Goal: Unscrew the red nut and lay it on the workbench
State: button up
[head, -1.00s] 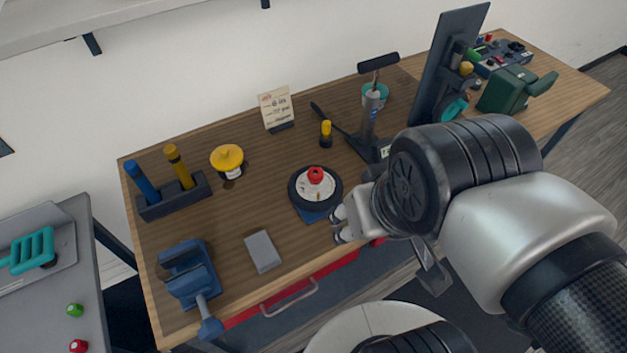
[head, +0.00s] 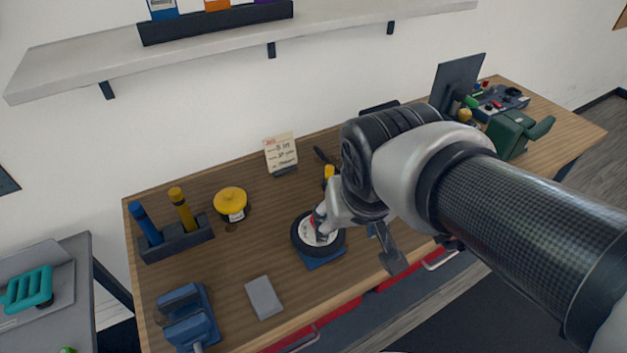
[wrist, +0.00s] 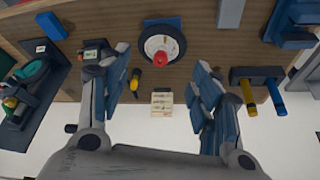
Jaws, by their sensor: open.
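The red nut (head: 314,221) is on the white hub of a small black-tyred wheel (head: 298,244), which sits on a blue base (head: 326,262) on the wooden workbench (head: 225,275). In the head view my gripper (head: 323,216) overlaps the wheel and partly hides the nut. In the wrist view the nut (wrist: 160,57) shows whole, lined up between the two spread fingers of my gripper (wrist: 162,58). The wheel looks farther off than the fingertips. My gripper is open and empty.
A yellow-lidded jar (head: 230,202), a marker holder (head: 175,240), a blue vise (head: 184,318) and a grey block (head: 263,297) stand left of the wheel. A note card (head: 281,153) is behind it. Bare bench lies between jar and grey block.

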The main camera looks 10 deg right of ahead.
jog(key=w+a+f+m, duration=0.1)
jog(key=w+f, duration=0.3)
jog(key=w, duration=0.7)
jog(key=b+x, duration=0.1)
jog(key=x, duration=0.4)
jog(key=b+x, duration=0.2)
jog(key=x, duration=0.4)
jog(key=b+x, duration=0.2)
jog(key=x, duration=0.4)
jog(key=shift+s+f, duration=0.2)
jog(key=shift+f, duration=0.1)
jog(key=shift+c, duration=0.3)
jog(key=c, duration=1.1)
jog(key=shift+r, duration=0.1)
jog(key=shift+n+p, duration=0.6)
jog(key=shift+p, duration=1.55)
jog(key=shift+w+r+n+y+p, duration=0.1)
jog(key=shift+w+n+y+p, duration=0.2)
jog(key=shift+p, duration=2.2)
jog(key=shift+s+n+y+p, duration=0.2)
jog(key=shift+n+p, duration=0.7)
jog(key=shift+p, duration=3.45)
